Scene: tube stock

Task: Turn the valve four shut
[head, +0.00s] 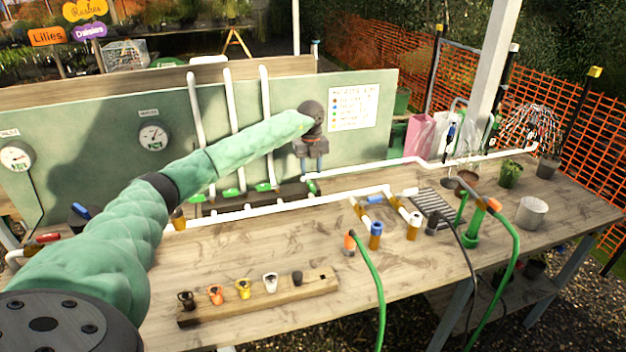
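My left arm reaches in from the left, and its dark gripper (312,167) points down in front of the green back panel. Its two bluish fingers show a gap between them, just above a green valve handle (312,185) on the white pipe. I cannot tell whether the fingers touch that handle. More green valve handles sit to the left, at the feet of the upright pipes: one (263,187), another (231,193) and another (196,198). No valve number is readable, so I cannot tell which is valve four. My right gripper is not in view.
A white pipe (270,207) runs along the wooden table (400,270). Two gauges and a colour chart (354,108) are on the panel (200,110). A wooden rack (320,291) holds several coloured fittings in front. Green hoses (370,270) and pots stand to the right.

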